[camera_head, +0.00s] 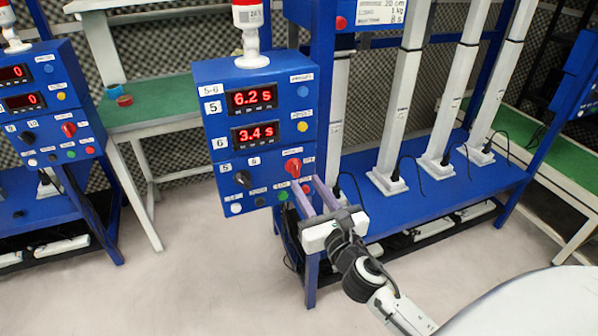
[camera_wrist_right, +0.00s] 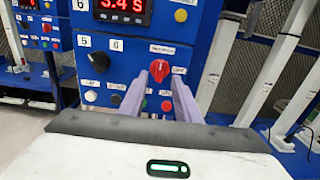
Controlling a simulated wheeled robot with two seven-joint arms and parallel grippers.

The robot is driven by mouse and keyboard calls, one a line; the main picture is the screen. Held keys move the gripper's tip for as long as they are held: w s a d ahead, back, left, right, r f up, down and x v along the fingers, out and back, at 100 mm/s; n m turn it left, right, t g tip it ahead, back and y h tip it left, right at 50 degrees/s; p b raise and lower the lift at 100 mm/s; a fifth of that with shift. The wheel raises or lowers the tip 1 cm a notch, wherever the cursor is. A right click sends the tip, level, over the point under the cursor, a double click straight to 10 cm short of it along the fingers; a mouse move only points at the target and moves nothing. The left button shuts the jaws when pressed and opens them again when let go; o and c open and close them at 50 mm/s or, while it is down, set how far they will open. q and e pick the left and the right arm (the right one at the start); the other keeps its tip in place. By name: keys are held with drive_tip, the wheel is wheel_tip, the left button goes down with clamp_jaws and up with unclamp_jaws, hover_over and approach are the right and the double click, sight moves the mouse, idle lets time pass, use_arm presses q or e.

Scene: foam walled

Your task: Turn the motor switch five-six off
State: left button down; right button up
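The blue control box (camera_head: 215,135) labelled 5-6 stands at the middle of the head view. Its red rotary switch (camera_head: 293,166) is on the lower right of the face, and in the wrist view it shows as a red knob (camera_wrist_right: 159,69). My right gripper (camera_head: 306,182) is open, its two pale purple fingers pointing at the box just below and right of the red switch. In the wrist view the red knob appears between the fingertips (camera_wrist_right: 159,77); I cannot tell whether they touch it. My left gripper is not in view.
A black selector knob (camera_head: 243,179) is left of the red switch. White, black, green (camera_head: 282,196) and red buttons run below, close to the fingers. Displays read 6.2 s (camera_head: 251,97) and 3.4 s. A similar box (camera_head: 50,95) stands at left, white columns (camera_head: 400,110) at right.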

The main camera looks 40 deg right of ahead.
sight(297, 170)
drive_tip(key=x, duration=0.6)
drive_tip(key=shift+w, duration=0.1)
clamp_jaws()
